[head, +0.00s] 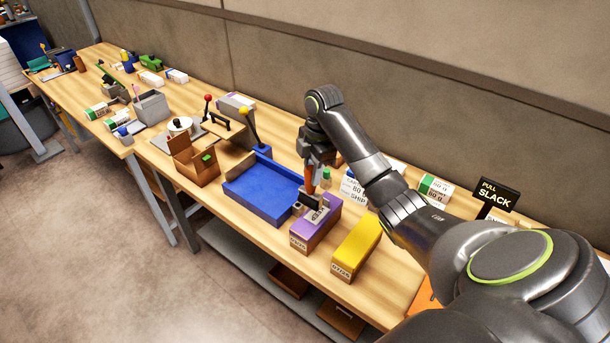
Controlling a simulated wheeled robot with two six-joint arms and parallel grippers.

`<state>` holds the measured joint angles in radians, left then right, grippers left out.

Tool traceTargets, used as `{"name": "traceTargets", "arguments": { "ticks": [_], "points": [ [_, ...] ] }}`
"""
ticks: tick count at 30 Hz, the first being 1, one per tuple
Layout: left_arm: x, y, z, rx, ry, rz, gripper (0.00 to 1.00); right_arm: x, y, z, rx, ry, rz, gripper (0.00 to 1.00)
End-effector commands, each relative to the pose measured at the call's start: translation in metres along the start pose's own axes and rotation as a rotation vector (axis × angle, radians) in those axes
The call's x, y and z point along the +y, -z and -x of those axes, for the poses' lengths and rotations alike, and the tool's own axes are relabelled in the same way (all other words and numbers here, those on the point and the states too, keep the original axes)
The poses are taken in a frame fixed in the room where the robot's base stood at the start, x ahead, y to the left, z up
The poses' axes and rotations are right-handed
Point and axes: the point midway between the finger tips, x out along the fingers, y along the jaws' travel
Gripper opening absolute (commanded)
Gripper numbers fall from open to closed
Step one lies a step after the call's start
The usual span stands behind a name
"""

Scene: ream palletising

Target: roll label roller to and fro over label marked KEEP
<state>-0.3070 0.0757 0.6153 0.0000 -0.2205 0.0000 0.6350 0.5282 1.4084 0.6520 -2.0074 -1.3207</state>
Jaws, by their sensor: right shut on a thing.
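My right gripper (317,158) points down above the bench and is shut on the label roller, whose orange-brown handle (310,178) stands upright below it. The dark roller head (311,199) is at the top of a purple ream (325,222). A white label marked KEEP (318,215) lies on top of the purple ream, just in front of the roller head. The roller hides part of the label's far end, and I cannot tell whether it touches the label. My left gripper is not in view.
A blue tray (232,189) stands close to the left of the purple ream. A yellow ream (357,246) stands to its right. A PULL SLACK sign (495,194) stands further right. Bare bench top lies in front of the tray.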

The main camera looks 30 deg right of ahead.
Motion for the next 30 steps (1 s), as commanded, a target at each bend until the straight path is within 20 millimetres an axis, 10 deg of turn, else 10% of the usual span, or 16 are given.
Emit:
{"name": "traceTargets", "arguments": {
  "ticks": [30],
  "points": [
    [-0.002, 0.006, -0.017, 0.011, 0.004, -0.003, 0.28, -0.001, -0.005, -0.049, 0.001, 0.001, -0.001, 0.01]
  ]
}}
